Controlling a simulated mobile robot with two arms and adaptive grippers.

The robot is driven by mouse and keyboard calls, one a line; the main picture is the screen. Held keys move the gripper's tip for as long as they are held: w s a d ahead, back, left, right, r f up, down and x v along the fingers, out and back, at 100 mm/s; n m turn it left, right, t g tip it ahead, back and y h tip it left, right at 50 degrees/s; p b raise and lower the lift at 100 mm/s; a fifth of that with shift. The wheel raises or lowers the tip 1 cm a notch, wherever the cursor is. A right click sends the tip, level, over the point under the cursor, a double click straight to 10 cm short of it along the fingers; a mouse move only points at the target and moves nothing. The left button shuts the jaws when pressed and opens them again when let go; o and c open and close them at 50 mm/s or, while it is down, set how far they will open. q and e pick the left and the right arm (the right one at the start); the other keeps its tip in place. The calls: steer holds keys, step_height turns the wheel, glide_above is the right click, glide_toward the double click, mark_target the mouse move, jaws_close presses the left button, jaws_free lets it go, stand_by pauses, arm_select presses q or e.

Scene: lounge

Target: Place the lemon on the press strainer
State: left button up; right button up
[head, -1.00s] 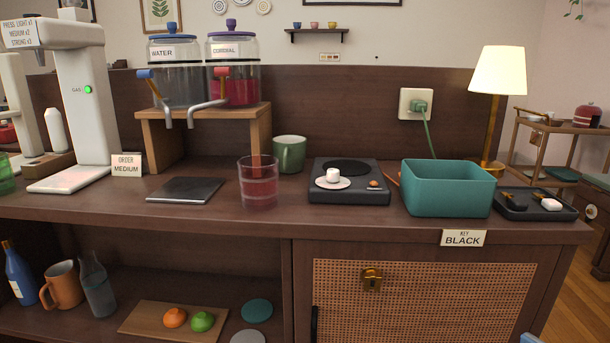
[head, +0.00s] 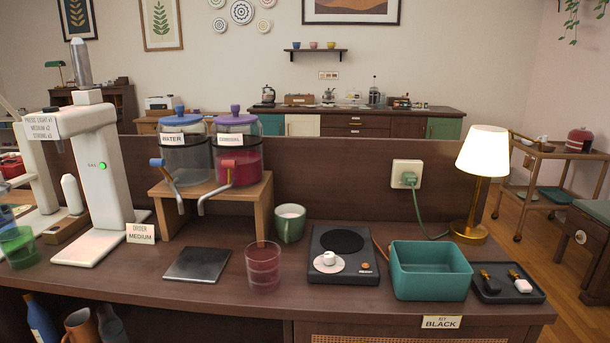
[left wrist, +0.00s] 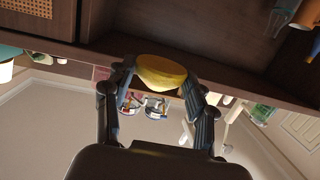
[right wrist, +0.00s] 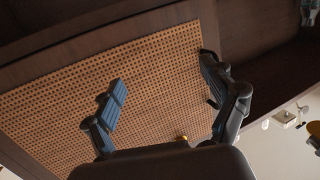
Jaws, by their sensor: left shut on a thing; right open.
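The yellow lemon (left wrist: 160,68) sits between the fingers of my left gripper (left wrist: 157,83) in the left wrist view. That gripper is shut on it, in front of the counter's edge. A yellow piece at the right edge of the right wrist view may be the same lemon. My right gripper (right wrist: 163,76) is open and empty, facing the woven cabinet door (right wrist: 150,90). Neither gripper shows in the head view. I cannot pick out a press strainer with certainty in any view.
On the counter (head: 210,298) stand a white machine (head: 97,165), a dark flat plate (head: 197,264), a glass (head: 263,268), a green mug (head: 290,224), a black hot plate (head: 350,272), a teal bin (head: 430,284) and a black tray (head: 508,296). Two dispensers (head: 237,165) stand on a wooden stand.

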steer(key=s+d+f+g+h+p, duration=0.1)
steer(key=s+d+f+g+p, duration=0.25)
steer(key=s+f, duration=0.35)
steer(key=s+d+f+g+h+p, duration=0.1)
steer(key=s+d+f+g+p, duration=0.1)
steer(key=s+f+g+p, duration=0.35)
arm_select(q)
steer(key=s+r+p, duration=0.4)
steer(key=r+p, duration=0.1)
steer(key=r, duration=1)
steer(key=shift+r+p, duration=0.25)
steer(key=shift+p, duration=0.15)
arm_select(e)
steer(key=s+d+f+g+h, duration=0.1)
steer(key=s+d+f+g, duration=0.1)
steer(key=s, duration=1)
steer(key=s+d+f+g+h, duration=0.1)
steer(key=s+d+f+g, duration=0.2)
steer(key=s, duration=0.9)
steer(key=shift+s+d+f+m+g, duration=0.15)
steer(key=shift+s+d+m+g, duration=0.15)
steer(key=shift+g, duration=0.2)
arm_select(q)
steer(key=shift+w+d, duration=0.1)
arm_select(e)
steer(key=shift+w, duration=0.1)
